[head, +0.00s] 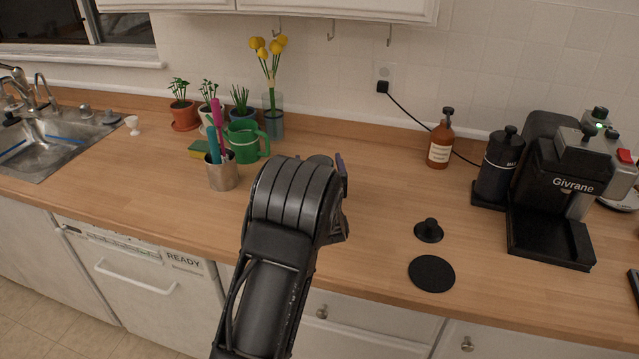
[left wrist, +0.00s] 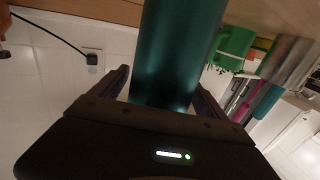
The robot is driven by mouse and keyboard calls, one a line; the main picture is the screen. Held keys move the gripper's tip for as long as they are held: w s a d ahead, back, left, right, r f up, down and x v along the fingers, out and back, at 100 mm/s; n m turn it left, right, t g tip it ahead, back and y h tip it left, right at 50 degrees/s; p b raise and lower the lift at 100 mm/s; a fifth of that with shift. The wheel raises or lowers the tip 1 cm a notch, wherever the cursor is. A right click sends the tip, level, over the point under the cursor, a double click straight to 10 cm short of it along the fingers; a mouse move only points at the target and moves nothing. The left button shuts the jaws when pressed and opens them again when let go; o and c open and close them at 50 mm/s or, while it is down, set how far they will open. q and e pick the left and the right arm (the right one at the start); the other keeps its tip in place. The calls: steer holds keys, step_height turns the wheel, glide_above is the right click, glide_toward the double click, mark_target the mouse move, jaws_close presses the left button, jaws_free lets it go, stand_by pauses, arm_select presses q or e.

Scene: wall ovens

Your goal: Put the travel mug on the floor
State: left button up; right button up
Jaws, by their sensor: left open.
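The travel mug (left wrist: 178,50) is a teal cylinder in the left wrist view, standing between the two fingers of my left gripper (left wrist: 163,92). That view is upside down, with the counter along its top. The gripper is open around the mug, one finger on each side; I cannot tell whether either touches it. In the head view my left gripper (head: 342,200) is over the counter and my arm hides the mug. My right gripper is not in view. The floor (head: 45,325) shows as beige tiles at the lower left of the head view.
The wooden counter (head: 370,240) holds a utensil cup (head: 222,174), a green mug (head: 245,140) and potted plants at left. A brown bottle (head: 440,142), black tamper (head: 429,231), black disc (head: 432,273) and coffee machine (head: 560,180) are at right. The sink (head: 50,140) is far left.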

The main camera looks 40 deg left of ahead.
arm_select(q)
steer(key=shift+w+a, duration=0.25)
stand_by(0.4)
jaws_close()
stand_by(0.8)
